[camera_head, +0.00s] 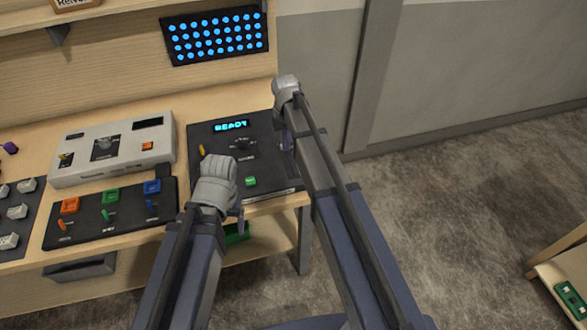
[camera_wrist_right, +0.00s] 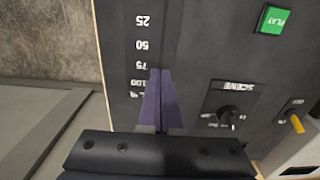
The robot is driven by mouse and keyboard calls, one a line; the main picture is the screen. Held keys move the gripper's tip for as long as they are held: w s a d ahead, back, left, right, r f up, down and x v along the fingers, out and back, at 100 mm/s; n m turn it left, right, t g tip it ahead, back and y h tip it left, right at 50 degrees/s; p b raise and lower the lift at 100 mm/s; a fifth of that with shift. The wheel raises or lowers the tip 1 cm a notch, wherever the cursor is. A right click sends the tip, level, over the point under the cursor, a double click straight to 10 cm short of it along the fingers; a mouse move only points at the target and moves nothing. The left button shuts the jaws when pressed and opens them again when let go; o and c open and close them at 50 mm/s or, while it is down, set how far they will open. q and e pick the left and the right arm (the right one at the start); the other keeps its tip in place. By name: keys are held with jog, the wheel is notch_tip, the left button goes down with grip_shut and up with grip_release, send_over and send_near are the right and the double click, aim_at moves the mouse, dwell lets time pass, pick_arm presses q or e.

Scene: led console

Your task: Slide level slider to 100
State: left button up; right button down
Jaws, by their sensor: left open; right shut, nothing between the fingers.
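The dark console panel (camera_head: 262,165) has a READY display (camera_head: 231,125), a scene knob (camera_wrist_right: 230,108) and a green PLAY button (camera_wrist_right: 272,19). The level scale (camera_wrist_right: 141,46) shows upside down in the right wrist view, with marks 25, 50, 75 and 100. My right gripper (camera_wrist_right: 160,72) is shut and empty, its purple fingertips beside the 75 mark. It is over the panel's right side in the head view (camera_head: 287,141). The slider's handle is not visible; the fingers cover part of the panel there. My left gripper (camera_head: 239,219) is open near the panel's front edge.
A grey box (camera_head: 112,150) and a dark panel with coloured buttons (camera_head: 108,217) lie left of the console. A board of blue lights (camera_head: 214,36) is on the back wall. A yellow-tipped switch (camera_wrist_right: 297,124) is beside the scene knob.

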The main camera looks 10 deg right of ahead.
aim_at(287, 155)
notch_tip(287, 155, up, 6)
jog(key=p, duration=0.5)
jog(key=shift+r+p, duration=0.15)
jog(key=shift+p, duration=0.25)
jog(key=shift+n+h, duration=0.3)
jog(key=shift+n, duration=0.5)
jog(key=s+a+f+b, duration=0.1)
jog(key=s+a, duration=0.1)
jog(key=s, duration=0.2)
jog(key=s+a+f+b, duration=0.1)
jog(key=s+a, duration=0.1)
jog(key=s, duration=0.2)
jog(key=s+a+f+b, duration=0.1)
jog(key=s+a, duration=0.1)
jog(key=s, duration=0.3)
jog(key=shift+s+a+f+b, duration=0.1)
jog(key=shift+a+f+b, duration=0.2)
jog(key=shift+a, duration=0.05)
jog(key=s+a+f+n+b, duration=0.1)
jog(key=s+a+f+b, duration=0.1)
jog(key=s, duration=1)
jog(key=shift+s+a+f+n+h, duration=0.15)
jog(key=shift+s+a+n+h, duration=0.2)
jog(key=shift+a, duration=0.35)
